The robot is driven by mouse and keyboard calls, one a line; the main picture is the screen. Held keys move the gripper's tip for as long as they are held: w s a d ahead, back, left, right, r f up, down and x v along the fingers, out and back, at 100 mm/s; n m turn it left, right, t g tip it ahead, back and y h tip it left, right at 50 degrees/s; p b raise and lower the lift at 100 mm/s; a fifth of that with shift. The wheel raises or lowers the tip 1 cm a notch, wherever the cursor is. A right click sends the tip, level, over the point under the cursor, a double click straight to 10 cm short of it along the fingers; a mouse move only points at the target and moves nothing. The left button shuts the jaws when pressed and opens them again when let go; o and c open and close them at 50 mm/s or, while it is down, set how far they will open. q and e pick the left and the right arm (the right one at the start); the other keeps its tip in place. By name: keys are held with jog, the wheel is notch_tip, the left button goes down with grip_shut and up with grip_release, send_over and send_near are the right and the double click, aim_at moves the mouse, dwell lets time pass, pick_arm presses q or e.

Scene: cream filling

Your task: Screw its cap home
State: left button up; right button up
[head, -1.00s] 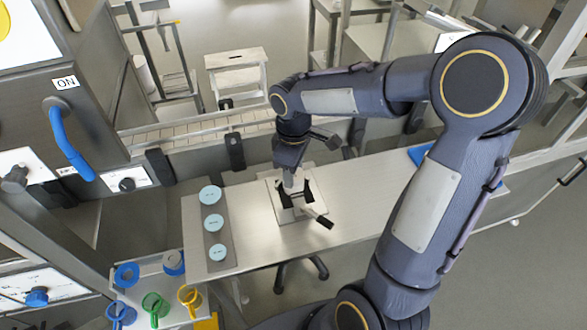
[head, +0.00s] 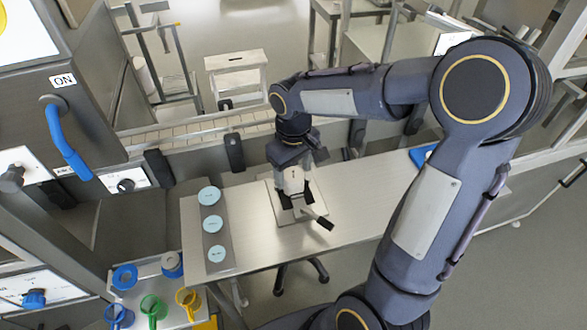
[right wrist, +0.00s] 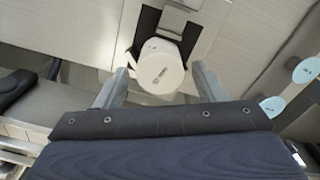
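A white round cap (right wrist: 160,70) with small print sits on a white container (right wrist: 172,46), gripped between the dark jaws of a holder. In the head view the white capped container (head: 293,181) stands upright in the holder (head: 290,214) on the steel table. My right gripper (right wrist: 159,84) is open, with one finger on each side of the cap and visible gaps to it. In the head view my right gripper (head: 293,178) is just above and around the container. Whether the cap sits fully down cannot be told. My left gripper is not in view.
Several pale blue discs (head: 213,224) lie in a strip at the table's left end. Blue, green and yellow cups (head: 152,308) stand at lower left. A black-ended lever (head: 323,222) sticks out from the holder.

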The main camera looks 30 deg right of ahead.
jog(key=n+p, duration=0.1)
jog(key=n, duration=0.2)
jog(key=shift+r, duration=0.15)
jog(key=shift+n+p, duration=0.45)
jog(key=shift+n, duration=0.95)
jog(key=n+p, duration=0.1)
jog(key=n, duration=0.2)
jog(key=shift+n+p, duration=0.6)
jog(key=shift+n, duration=0.7)
